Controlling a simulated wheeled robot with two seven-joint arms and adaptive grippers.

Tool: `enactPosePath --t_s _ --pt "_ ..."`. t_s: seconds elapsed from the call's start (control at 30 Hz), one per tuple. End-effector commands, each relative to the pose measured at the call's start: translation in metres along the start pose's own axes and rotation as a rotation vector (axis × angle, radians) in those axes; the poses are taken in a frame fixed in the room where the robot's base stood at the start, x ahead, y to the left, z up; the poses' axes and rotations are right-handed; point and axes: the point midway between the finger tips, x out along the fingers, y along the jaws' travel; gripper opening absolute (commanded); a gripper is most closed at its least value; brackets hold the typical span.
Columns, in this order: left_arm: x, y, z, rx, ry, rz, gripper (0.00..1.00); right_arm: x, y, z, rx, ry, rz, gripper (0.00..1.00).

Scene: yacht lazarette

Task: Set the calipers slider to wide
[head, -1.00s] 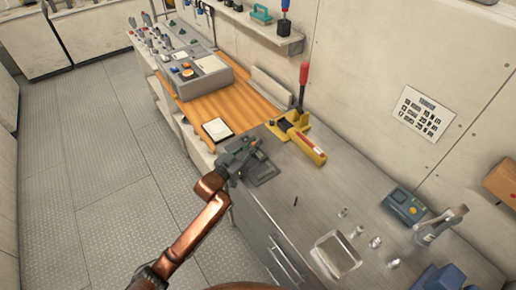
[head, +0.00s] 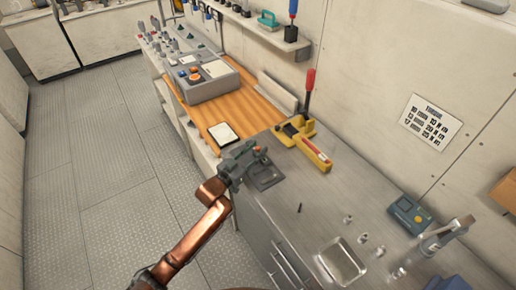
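My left gripper (head: 250,157) is over the near edge of the metal counter, at a flat dark grey device (head: 267,181). A small orange part shows beside the fingertips. The device may be the calipers, but it is small and partly hidden by the gripper, so I cannot make out its slider or setting. I cannot tell whether the fingers are open, shut or touching it.
A yellow tool with a red handle (head: 310,92) stands behind the device. A white pad (head: 223,134) lies on the wooden board to the left. A metal basin (head: 342,262) and a blue-grey meter (head: 408,213) are to the right. The counter between is mostly clear.

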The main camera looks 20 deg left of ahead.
Motion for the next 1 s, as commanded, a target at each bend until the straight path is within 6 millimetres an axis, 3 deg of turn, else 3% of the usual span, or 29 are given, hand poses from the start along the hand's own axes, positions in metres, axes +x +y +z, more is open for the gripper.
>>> enactPosePath --t_s 0.3,0.5,0.7,1.0 --pt "-0.065 -0.001 0.002 0.0 -0.003 -0.001 0.33 0.0 -0.003 0.0 0.001 0.001 -0.003 0.4" --pt "-0.097 0.0 0.0 0.001 -0.001 0.0 0.33 0.0 -0.003 -0.001 0.002 0.001 -0.003 0.4" --pt "-0.109 0.0 0.0 0.001 0.0 0.0 0.33 0.0 -0.003 -0.001 0.002 0.001 -0.003 0.4" --pt "-0.11 0.0 0.0 0.0 0.0 0.0 0.33 0.0 -0.004 -0.001 0.002 0.001 -0.003 0.4"
